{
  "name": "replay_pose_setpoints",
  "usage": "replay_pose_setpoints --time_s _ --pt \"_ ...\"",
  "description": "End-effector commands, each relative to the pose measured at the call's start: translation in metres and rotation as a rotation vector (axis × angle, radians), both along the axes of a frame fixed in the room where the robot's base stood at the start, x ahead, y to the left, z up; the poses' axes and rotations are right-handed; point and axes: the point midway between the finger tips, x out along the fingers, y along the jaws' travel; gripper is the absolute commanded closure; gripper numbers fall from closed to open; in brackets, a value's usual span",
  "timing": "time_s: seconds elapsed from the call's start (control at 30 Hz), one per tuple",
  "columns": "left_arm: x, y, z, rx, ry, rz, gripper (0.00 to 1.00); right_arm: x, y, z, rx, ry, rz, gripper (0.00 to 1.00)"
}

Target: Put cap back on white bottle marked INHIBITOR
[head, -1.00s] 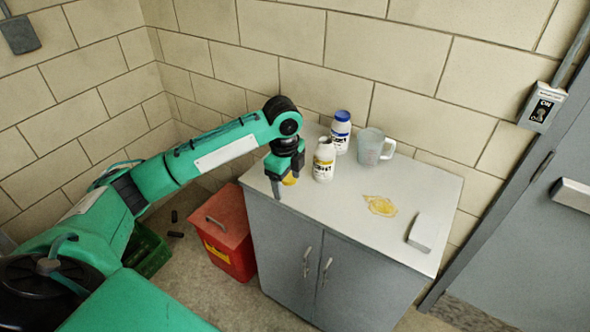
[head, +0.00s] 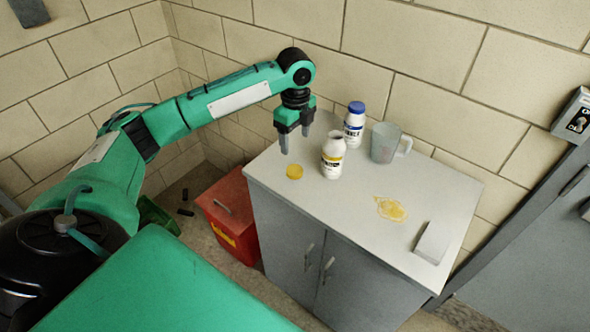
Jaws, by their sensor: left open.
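An open white bottle (head: 333,157) with a yellow label band stands upright on the cabinet top; its lettering is too small to read. A yellow cap (head: 294,172) lies on the top to its left, near the cabinet's left edge. A second white bottle (head: 354,124) stands behind, with a blue cap on it. My left gripper (head: 294,144) is open and empty, pointing down above and just behind the yellow cap, left of the open bottle. My right gripper is not in view.
A translucent measuring jug (head: 385,143) stands right of the bottles. A yellow puddle (head: 391,209) and a white block-like object (head: 433,242) are on the right of the grey cabinet top (head: 340,217). A red bin (head: 229,213) stands on the floor at left.

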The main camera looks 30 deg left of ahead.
Motion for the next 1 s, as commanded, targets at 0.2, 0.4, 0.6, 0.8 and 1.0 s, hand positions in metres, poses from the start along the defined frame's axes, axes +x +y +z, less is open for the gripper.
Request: replay_pose_setpoints --time_s 0.2,0.4,0.6,0.8,1.0 --pt "-0.001 0.000 -0.043 0.000 0.004 -0.001 0.31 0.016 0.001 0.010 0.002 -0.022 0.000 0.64" --pt "0.000 0.000 -0.060 -0.001 0.000 -0.001 0.31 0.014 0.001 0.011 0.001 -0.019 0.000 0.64" --pt "0.000 0.000 -0.061 0.000 0.000 -0.001 0.31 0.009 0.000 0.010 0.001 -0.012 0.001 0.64" --pt "-0.001 -0.001 -0.067 0.000 0.003 0.000 0.31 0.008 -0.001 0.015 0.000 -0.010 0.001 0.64" --pt "-0.001 -0.001 -0.098 0.000 0.004 0.000 0.31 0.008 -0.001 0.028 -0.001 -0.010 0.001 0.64"
